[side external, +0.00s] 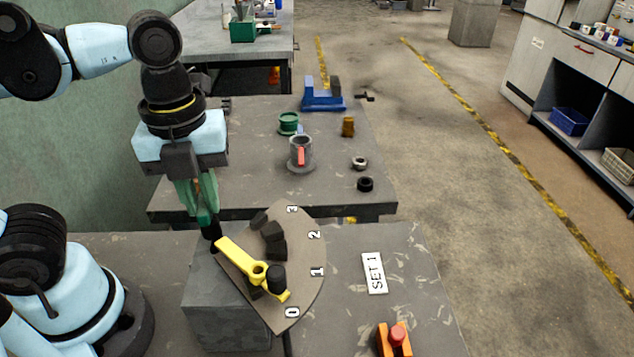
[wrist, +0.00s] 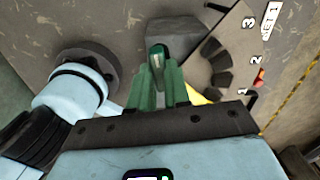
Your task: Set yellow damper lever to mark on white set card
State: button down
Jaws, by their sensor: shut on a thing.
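The yellow damper lever (side external: 238,257) lies across a grey-brown dial plate (side external: 304,245) marked 0 to 3. Its long arm runs to the upper left and its short end points lower right, between 0 and 1, nearer 0. My gripper (side external: 213,238) is shut at the dark tip of the long arm, with green fingers pointing down. In the wrist view, my gripper (wrist: 157,55) hides most of the lever; a yellow sliver (wrist: 203,97) shows beside it. The white set card (side external: 375,273) reads "SET 1" and lies right of the dial.
The dial sits on a grey block (side external: 225,310). A black knob (side external: 276,277) stands by the lever's pivot, and dark blocks (side external: 272,238) stand on the plate. An orange holder with a red button (side external: 396,338) is at the front right.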

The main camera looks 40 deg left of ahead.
jog(key=shift+s, duration=0.3)
jog(key=c, duration=1.1)
grip_release()
jog(key=shift+w, duration=0.1)
jog(key=shift+r, duration=0.1)
notch_tip(320, 180, up, 12)
jog(key=shift+f, duration=0.1)
jog(key=shift+o, duration=0.5)
